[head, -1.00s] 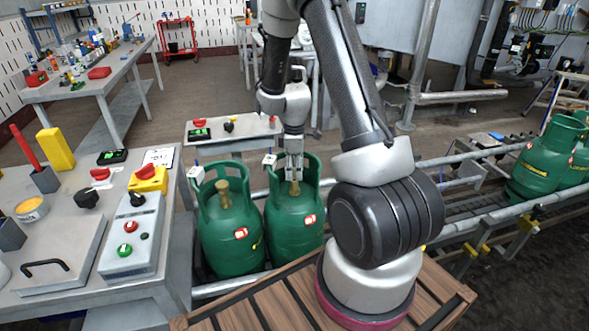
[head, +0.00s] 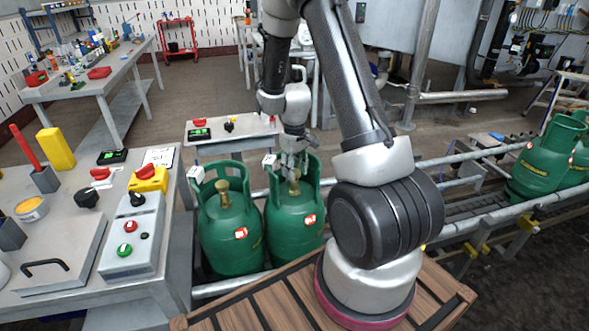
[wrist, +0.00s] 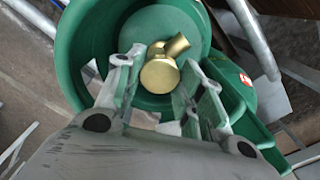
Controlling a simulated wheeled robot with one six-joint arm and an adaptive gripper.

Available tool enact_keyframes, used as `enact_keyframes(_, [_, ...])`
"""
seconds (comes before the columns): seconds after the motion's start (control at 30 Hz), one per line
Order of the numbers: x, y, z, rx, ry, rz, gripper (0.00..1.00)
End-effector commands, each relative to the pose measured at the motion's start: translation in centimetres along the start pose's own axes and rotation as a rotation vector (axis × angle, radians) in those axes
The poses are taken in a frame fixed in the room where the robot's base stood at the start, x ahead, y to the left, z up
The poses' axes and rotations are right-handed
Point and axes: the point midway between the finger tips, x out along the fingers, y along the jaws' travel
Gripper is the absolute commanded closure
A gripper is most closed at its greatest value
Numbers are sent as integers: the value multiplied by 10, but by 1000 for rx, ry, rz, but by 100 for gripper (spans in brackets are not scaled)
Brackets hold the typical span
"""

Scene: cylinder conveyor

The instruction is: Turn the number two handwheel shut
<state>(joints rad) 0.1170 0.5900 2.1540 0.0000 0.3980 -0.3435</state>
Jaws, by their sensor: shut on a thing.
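Two green gas cylinders stand side by side on the conveyor in the head view: a left one (head: 230,242) and a right one (head: 293,228). My gripper (head: 293,166) points down into the collar of the right cylinder. Its brass valve top (head: 295,187) shows just under the fingers. In the wrist view the round brass handwheel (wrist: 158,76) sits between my two fingers, inside the green collar (wrist: 75,50); my gripper is shut on it. A brass side outlet (wrist: 177,45) points up and right. The left cylinder has its own brass valve (head: 222,192). I cannot read any number.
A grey bench (head: 70,235) with a control box (head: 132,240) stands at the left. More green cylinders (head: 545,160) stand on the conveyor at the right. A wooden slatted deck (head: 265,310) lies in front. A small table (head: 235,137) stands behind the cylinders.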

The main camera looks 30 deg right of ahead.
Motion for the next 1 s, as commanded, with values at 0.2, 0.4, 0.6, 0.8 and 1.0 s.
enact_keyframes(0.2, [-1, 0, -1, 204, 1, 1, 86])
enact_keyframes(0.4, [-1, 0, -1, 393, 2, 0, 86])
enact_keyframes(0.6, [-1, 0, -1, 564, 2, 0, 86])
enact_keyframes(0.8, [-1, 0, -1, 700, 2, 0, 86])
enact_keyframes(1.0, [-1, 0, -1, 788, 3, 0, 86])
